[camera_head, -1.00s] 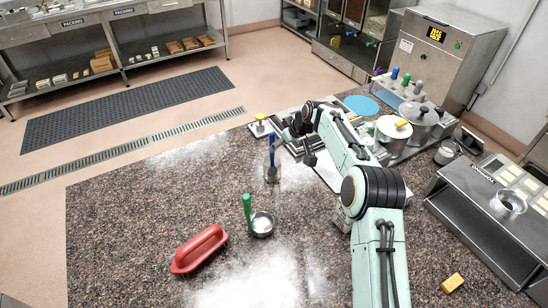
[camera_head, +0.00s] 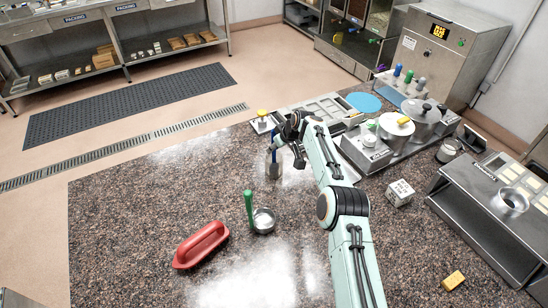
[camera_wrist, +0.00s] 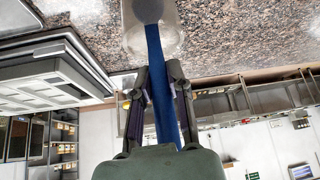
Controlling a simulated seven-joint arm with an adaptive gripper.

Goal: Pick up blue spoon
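The blue spoon (camera_head: 274,157) stands in a small clear container (camera_head: 273,173) on the speckled counter, its upper handle partly hidden by my gripper in the head view. In the wrist view the blue handle (camera_wrist: 160,95) runs between the two dark fingers of my gripper (camera_wrist: 158,70), and the spoon's bowl end sits in the clear container (camera_wrist: 168,40) at the top. The fingers are apart, one on each side of the handle, with small gaps showing. My gripper (camera_head: 278,147) is at the handle, above the container.
Moulds (camera_head: 320,108), pots (camera_head: 397,128) and a white labelled box (camera_head: 399,192) are to the right. The counter's left part is clear.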

